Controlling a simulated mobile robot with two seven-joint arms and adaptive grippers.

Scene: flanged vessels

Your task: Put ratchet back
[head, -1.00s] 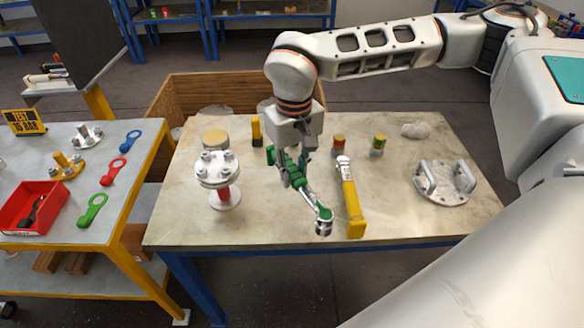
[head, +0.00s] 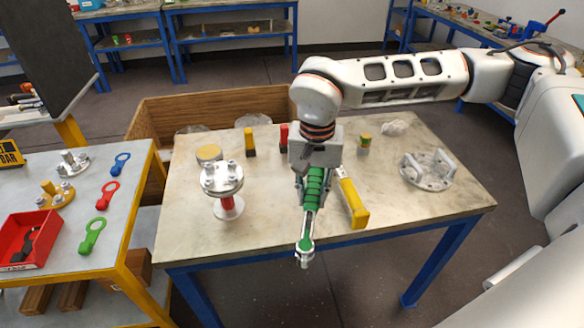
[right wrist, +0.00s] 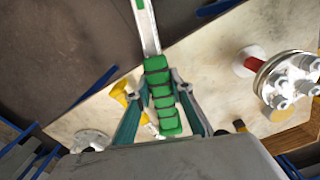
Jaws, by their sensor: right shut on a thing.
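The ratchet has a green handle (head: 313,188) and a bright metal head (head: 304,252). My right gripper (head: 312,196) is shut on its green handle, and the head points toward the table's front edge. In the right wrist view the green handle (right wrist: 161,95) sits between the two fingers (right wrist: 160,100), with the metal shaft (right wrist: 147,28) running up out of the picture. The ratchet appears held above the table (head: 260,225). My left gripper does not show.
A flanged vessel (head: 222,182) stands left of the gripper. A yellow-handled tool (head: 352,203) lies close to its right. A handled flange (head: 427,171) lies at the right. Small cylinders stand behind. The left table holds colored tags (head: 91,236) and a red bin (head: 15,262).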

